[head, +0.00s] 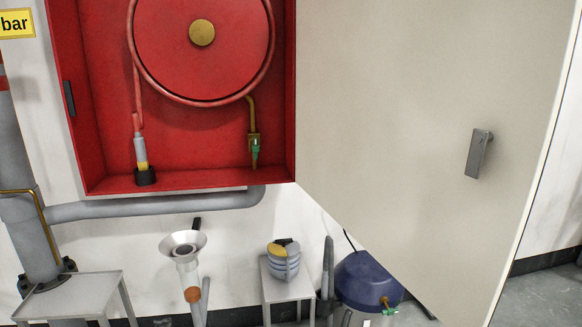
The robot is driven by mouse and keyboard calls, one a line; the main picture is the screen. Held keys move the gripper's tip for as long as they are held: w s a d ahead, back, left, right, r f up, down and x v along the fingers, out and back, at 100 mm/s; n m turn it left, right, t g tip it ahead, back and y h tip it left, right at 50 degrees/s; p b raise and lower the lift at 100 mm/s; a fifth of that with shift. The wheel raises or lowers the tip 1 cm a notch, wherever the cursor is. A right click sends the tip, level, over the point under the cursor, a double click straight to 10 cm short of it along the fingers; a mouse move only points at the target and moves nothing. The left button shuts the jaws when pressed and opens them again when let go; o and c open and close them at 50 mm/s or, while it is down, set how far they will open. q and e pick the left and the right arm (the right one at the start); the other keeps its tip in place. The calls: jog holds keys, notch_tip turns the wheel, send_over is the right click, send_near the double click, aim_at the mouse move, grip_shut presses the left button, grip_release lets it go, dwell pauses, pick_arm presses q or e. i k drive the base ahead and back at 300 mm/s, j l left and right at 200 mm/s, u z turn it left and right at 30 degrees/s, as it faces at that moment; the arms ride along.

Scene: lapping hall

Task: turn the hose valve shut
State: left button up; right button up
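The hose valve (254,145) is in the lower right of the open red hose cabinet (190,178) in the head view. It has a brass body on a brass pipe and a small green handle, which appears to point down along the pipe. The red hose reel (170,50) with a brass hub hangs above it. A nozzle (140,150) stands in a dark holder at the cabinet's lower left. Neither of my grippers is in view.
The cabinet's pale door (410,110) stands open to the right, with a grey handle (479,153). Below are a grey pipe (150,209), a funnel (183,246), small grey tables (72,295) and a blue tank (362,280). The space before the valve looks clear.

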aim_at(256, 147)
jog(key=i+l+u, duration=0.1)
jog(key=i, duration=0.25)
jog(key=i+l+u, duration=0.1)
jog(key=j+z, duration=0.15)
jog(key=z, duration=0.35)
jog(key=i+j+z, duration=0.1)
jog(key=z, duration=0.35)
jog(key=j+z, duration=0.25)
jog(key=z, duration=0.25)
